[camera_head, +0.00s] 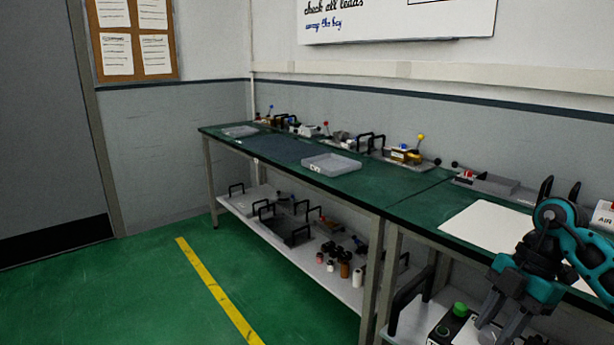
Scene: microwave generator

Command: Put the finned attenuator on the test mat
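A dark blue mat (272,149) lies flat on the far bench's green top, its surface looking bare; it may be the test mat. A pale sheet or mat (487,225) lies on the nearer bench. I cannot pick out the finned attenuator with certainty; a grey block-like part (487,183) sits at the back of the nearer bench, too small to tell for fins. My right gripper (504,321) is at the lower right, pointing down in front of the nearer bench; the state of its fingers is unclear. My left gripper is out of view.
A grey tray (331,164) stands on the far bench, with several devices with black handles and coloured knobs along the back. The lower shelf (275,241) holds small bottles and black-handled parts. The left floor is clear.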

